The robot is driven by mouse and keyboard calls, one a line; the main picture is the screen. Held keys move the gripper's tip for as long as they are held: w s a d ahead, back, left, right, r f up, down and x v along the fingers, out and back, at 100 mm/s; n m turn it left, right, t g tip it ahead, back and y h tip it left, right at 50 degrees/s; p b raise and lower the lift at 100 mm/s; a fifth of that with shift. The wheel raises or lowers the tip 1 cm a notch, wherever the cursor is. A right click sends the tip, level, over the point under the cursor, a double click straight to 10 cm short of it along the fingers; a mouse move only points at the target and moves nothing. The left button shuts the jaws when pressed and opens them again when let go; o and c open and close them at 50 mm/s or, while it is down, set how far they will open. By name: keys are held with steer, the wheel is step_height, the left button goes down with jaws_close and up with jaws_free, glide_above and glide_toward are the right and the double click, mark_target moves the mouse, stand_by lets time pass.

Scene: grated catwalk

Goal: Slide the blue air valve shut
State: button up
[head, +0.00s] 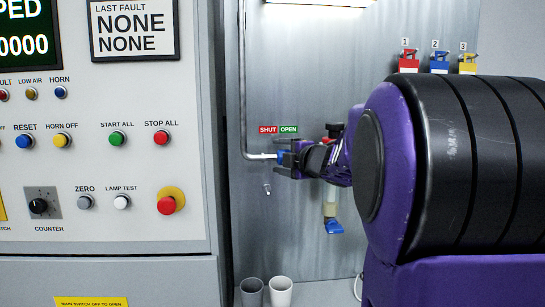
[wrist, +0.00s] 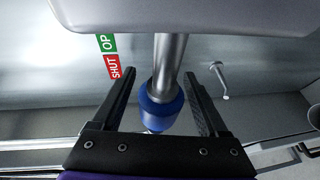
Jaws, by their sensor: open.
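The blue air valve is a round blue sleeve on a metal pipe. In the wrist view the blue sleeve (wrist: 162,104) sits between the two dark fingers of my gripper (wrist: 173,72), with a visible gap on each side. In the head view a small part of the blue sleeve (head: 280,157) shows at my gripper (head: 283,158), mostly hidden by the fingers. My gripper is open around it. Above it are a red SHUT label (head: 268,130) on the left and a green OPEN label (head: 288,130) on the right; the sleeve is below the OPEN label's left part.
A control panel (head: 105,180) with buttons stands at the left. Two cups, grey (head: 251,292) and white (head: 280,291), stand below. Coloured padlocks (head: 439,62) hang at upper right. A small hook (wrist: 220,80) is on the wall.

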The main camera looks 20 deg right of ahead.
mark_target(267, 156)
jaws_close()
steer(key=shift+w+a+b, duration=0.15)
steer(key=shift+w+a, duration=0.05)
steer(key=shift+a, duration=0.65)
steer(key=shift+w+a+b, duration=0.15)
steer(key=shift+w+a, duration=0.05)
steer(key=shift+a, duration=0.65)
jaws_free()
